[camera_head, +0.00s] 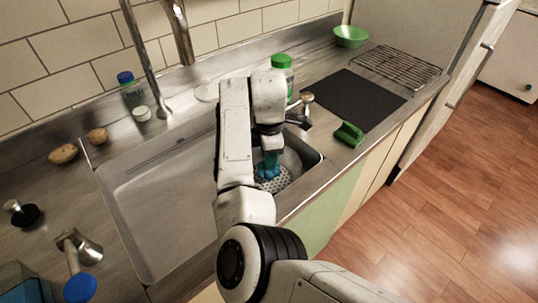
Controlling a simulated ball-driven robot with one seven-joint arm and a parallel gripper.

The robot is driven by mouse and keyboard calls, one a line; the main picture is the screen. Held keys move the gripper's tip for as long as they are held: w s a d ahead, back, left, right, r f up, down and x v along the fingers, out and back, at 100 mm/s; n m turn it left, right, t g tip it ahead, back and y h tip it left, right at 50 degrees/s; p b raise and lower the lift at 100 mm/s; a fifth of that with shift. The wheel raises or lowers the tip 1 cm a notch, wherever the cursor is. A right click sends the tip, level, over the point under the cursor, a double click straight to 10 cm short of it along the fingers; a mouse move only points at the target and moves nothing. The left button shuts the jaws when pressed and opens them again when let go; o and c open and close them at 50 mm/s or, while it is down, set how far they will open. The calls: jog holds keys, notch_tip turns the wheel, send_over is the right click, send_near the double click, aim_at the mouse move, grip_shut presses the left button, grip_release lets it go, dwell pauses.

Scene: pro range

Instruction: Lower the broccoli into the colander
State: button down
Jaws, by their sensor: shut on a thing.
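The broccoli (268,170) looks blue-teal, with a stalk at the top and a lumpy head pointing down. My gripper (270,153) points down and is shut on its stalk; the arm partly hides the fingers. The head is at the colander (282,183), a pale grey bowl with dark holes, in the small right-hand sink basin. I cannot tell whether the head touches the colander's bottom. My arm hides the colander's left side.
A faucet (303,109) and a green-capped bottle (283,66) stand close behind the small basin. A green sponge-like block (349,134) lies right of it. The large left basin (160,205) is empty. A black mat (352,98) lies farther right.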

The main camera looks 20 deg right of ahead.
jog(key=shift+f+b, duration=0.4)
jog(key=shift+f, duration=1.25)
dwell(0.9)
jog(key=c, duration=0.8)
grip_release()
jog(key=shift+c, duration=0.2)
jog(key=shift+r, duration=0.1)
